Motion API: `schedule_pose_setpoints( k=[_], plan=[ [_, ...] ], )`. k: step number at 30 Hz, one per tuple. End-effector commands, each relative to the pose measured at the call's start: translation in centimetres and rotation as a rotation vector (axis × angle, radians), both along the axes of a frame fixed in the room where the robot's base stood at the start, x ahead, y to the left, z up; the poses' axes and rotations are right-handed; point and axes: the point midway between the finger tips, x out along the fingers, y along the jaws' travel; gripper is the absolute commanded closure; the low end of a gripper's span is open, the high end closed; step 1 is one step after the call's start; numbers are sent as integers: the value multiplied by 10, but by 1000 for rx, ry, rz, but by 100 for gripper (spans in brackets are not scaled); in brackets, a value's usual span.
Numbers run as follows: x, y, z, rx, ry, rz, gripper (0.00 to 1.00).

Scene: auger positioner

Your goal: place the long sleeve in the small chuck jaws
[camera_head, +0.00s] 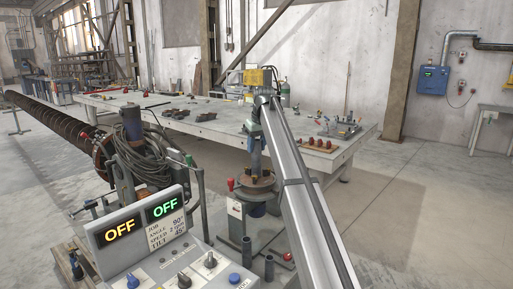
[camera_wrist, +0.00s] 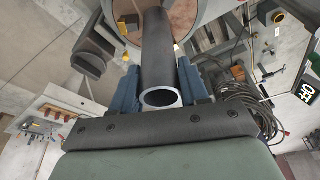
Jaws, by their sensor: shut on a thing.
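My gripper (camera_head: 255,130) is shut on a long dark grey sleeve (camera_head: 257,160), which hangs roughly upright below it. In the wrist view, my gripper's blue fingers (camera_wrist: 160,88) press on both sides of the sleeve (camera_wrist: 158,50), and its open, bright-rimmed end faces the camera. The far end of the sleeve is over the round plate of the small positioner chuck (camera_head: 259,184). The chuck also shows in the wrist view (camera_wrist: 205,14), partly covered by the sleeve. I cannot tell whether the sleeve touches the chuck or sits between its jaws.
A control panel (camera_head: 140,232) with two OFF displays stands front left. Two dark tubes (camera_head: 247,252) stand near the chuck's base. A long auger (camera_head: 50,118) lies at left. A workbench (camera_head: 215,125) with tools and red parts is behind. Floor at right is clear.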

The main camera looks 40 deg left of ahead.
Motion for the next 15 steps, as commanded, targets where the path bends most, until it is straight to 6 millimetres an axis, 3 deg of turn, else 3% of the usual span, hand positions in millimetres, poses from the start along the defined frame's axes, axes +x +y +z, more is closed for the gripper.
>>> schedule_pose_setpoints(
  k=[13, 14, 15],
  plan=[
    [0, 0, -8, 0, 0, 0, 100],
    [0, 0, -9, -1, 0, 0, 55],
    [0, 0, -9, -1, 0, 0, 51]
  ],
)
